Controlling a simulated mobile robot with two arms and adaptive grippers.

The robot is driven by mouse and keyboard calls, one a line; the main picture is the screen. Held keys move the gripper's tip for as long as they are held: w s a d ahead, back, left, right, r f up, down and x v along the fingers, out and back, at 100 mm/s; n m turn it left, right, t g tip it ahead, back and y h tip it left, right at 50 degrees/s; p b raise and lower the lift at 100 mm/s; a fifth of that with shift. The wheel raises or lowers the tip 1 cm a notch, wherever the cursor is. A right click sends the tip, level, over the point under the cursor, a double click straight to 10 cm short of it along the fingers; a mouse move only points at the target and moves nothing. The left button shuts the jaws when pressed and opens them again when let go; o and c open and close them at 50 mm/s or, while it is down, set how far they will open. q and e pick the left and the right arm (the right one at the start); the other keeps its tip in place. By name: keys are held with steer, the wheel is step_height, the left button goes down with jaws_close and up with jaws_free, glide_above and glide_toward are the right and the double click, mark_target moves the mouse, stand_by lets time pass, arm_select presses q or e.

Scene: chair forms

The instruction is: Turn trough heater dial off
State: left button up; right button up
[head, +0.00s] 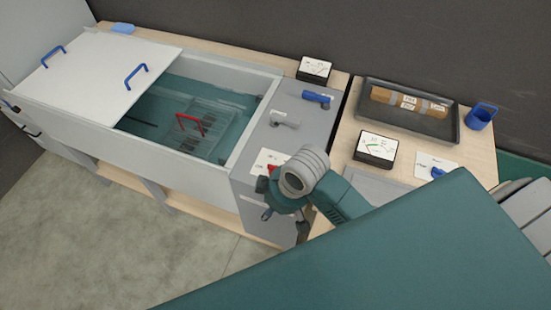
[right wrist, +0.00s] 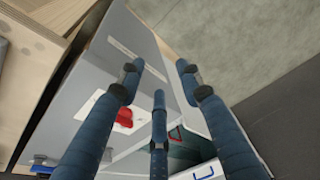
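The red dial (head: 272,169) sits on a white label on the grey panel (head: 308,118) at the right end of the trough (head: 220,73). In the right wrist view the dial (right wrist: 124,117) is left of centre, partly beside the left finger. My right gripper (head: 283,212) is at the front edge of the panel, just in front of the dial and apart from it. In the right wrist view its three dark blue fingers (right wrist: 160,78) are spread with nothing between them. My left gripper is not in view.
A grey lever (head: 285,118) and a blue lever (head: 317,97) are on the panel behind the dial. The trough holds water and a rack with a red handle (head: 190,124); a white lid (head: 95,70) covers its left part. A black tray (head: 408,110) stands on the wooden table at right.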

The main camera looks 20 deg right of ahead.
steer(key=w+d+r+n+g, duration=0.1)
steer(key=w+r+n, duration=0.15)
steer(key=w, duration=0.45)
steer(key=g+h, duration=0.1)
steer(key=h, duration=0.1)
glide_toward(276, 166)
steer(key=shift+n, duration=0.35)
steer(key=f+p, duration=0.1)
steer(key=f, duration=0.2)
steer(key=f+p, duration=0.1)
steer(key=f, duration=0.3)
steer(key=shift+w+d+f+p, duration=0.1)
steer(key=shift+w+f+p, duration=0.1)
steer(key=shift+f+p, duration=0.15)
steer(key=shift+f, duration=0.5)
jaws_close()
